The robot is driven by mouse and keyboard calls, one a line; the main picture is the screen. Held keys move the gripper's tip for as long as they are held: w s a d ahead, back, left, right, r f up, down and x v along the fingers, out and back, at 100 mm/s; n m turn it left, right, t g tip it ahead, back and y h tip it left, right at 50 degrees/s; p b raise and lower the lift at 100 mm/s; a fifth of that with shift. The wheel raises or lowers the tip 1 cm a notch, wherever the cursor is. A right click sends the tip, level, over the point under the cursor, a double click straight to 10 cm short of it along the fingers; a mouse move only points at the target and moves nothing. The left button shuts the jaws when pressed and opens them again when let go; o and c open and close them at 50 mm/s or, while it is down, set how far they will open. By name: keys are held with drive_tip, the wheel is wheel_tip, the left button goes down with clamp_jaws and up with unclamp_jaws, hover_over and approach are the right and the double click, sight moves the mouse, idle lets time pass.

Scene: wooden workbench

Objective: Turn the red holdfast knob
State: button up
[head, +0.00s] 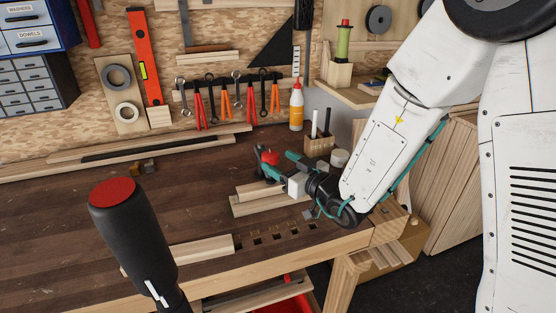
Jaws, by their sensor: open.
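The red knob (268,157) of the holdfast shows near the middle of the head view, on top of a dark fitting above the workbench (90,235). My gripper (275,164) is open, with its teal fingers pointing left toward the knob. The fingertips are right at the knob, apparently one on its far side and one on its near side. I cannot tell whether either touches it. The fingers partly hide the fitting below the knob. Light wooden boards (250,205) lie beneath and in front of it.
A wooden holder with markers (318,146) and a pale round container (339,158) stand close behind my gripper. A glue bottle (296,108) stands farther back. Square holes (275,236) line the front edge.

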drive_tip(key=shift+s+d, duration=0.2)
drive_tip(key=shift+s, duration=0.1)
drive_tip(key=shift+d, duration=0.2)
drive_tip(key=shift+c, duration=0.2)
